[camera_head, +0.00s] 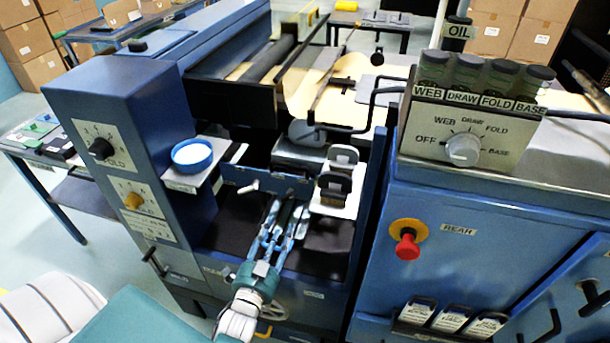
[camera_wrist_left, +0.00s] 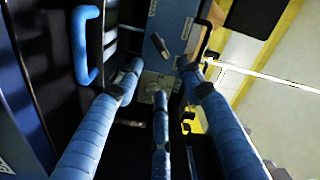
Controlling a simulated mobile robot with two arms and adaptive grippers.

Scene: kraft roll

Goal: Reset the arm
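My left arm (camera_head: 246,305) comes in from the bottom of the head view, white with a teal wrist. My left gripper (camera_head: 287,215), with blue jointed fingers, reaches into the dark bay of the blue machine, in front of a blue crossbar (camera_head: 262,178). In the left wrist view the fingers (camera_wrist_left: 163,84) are spread apart with nothing seen held between them. A blue panel with a small lever (camera_wrist_left: 158,45) shows beyond them. Whether the fingertips touch the machine cannot be told. My right gripper is in neither view.
A left column with a black knob (camera_head: 101,148) and a right cabinet with a red button (camera_head: 407,246) flank the bay. A shelf holds a blue-rimmed dish (camera_head: 192,155). Black clips (camera_head: 337,180) stand right of the gripper. Several bottles stand on the control box (camera_head: 463,145).

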